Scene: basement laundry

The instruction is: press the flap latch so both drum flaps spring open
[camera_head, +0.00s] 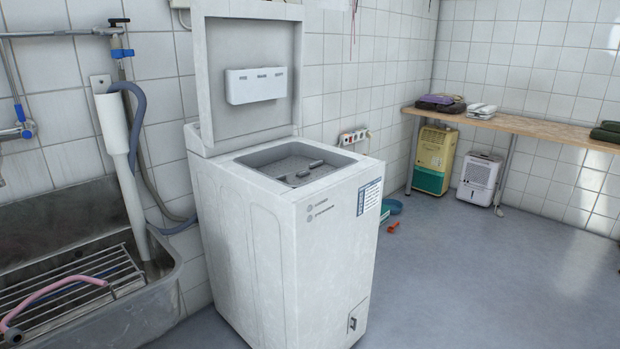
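A white top-loading washing machine (270,250) stands in the middle of the view. Its lid (248,55) is raised upright, with a white dispenser box (256,86) on its inner face. In the top opening the grey drum (283,158) shows, with small dark raised parts (302,172) near its front right. Whether these are the flap latch, and whether the flaps are shut or open, is too small to tell. Neither of my grippers is in view.
A metal sink (170,300) with a rack and pink hose stands at the left, close to the machine. A wooden bench (525,128) runs along the right wall, with two dehumidifier-like units (434,158) (479,179) below.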

